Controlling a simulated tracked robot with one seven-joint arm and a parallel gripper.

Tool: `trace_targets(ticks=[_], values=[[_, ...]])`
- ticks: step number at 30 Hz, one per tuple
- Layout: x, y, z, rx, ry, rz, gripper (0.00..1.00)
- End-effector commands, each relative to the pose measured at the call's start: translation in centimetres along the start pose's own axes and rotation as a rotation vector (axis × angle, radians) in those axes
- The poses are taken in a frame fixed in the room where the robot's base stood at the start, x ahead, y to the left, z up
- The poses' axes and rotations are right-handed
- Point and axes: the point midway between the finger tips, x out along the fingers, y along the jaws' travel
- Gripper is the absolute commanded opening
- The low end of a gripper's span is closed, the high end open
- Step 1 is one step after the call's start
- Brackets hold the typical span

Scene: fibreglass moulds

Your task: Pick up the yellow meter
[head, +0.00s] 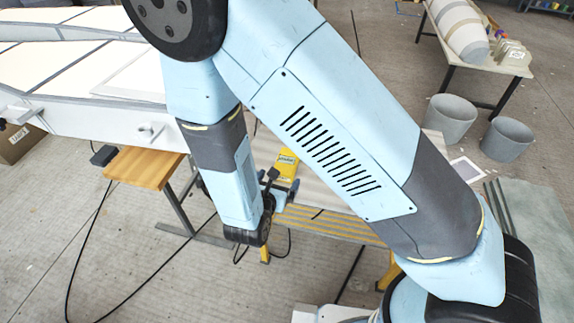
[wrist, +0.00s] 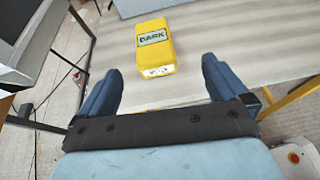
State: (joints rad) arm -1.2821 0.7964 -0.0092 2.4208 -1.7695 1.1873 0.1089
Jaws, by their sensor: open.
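The yellow meter (wrist: 158,58) lies on a grey-white table top (wrist: 215,50) in the wrist view, with a label reading "DARK" on its upper face. In the head view the meter (head: 286,167) is partly hidden by my arm. My gripper (wrist: 159,82) is open, with its two blue fingers spread apart and nothing between them. The meter is ahead of the fingertips, roughly centred between them, and apart from them. In the head view my gripper (head: 280,187) is beside the meter, mostly hidden behind my arm.
A large white mould (head: 85,75) on a stand is at the left, with a wooden board (head: 143,167) below it. Two grey buckets (head: 449,118) (head: 506,138) stand on the floor at the right. Black cables (head: 105,240) run over the floor. The table around the meter is largely clear.

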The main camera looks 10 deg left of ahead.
Motion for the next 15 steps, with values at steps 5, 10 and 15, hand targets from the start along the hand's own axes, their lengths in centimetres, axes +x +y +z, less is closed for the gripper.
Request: trace_targets(ticks=[5,10,15], values=[[-0.2,0.7,-1.5,-0.046,0.002,0.043,1.00],[2.1,0.8,-1.6,-0.048,0.001,0.044,1.00],[5.1,0.9,-1.6,-0.047,0.002,0.043,1.00]])
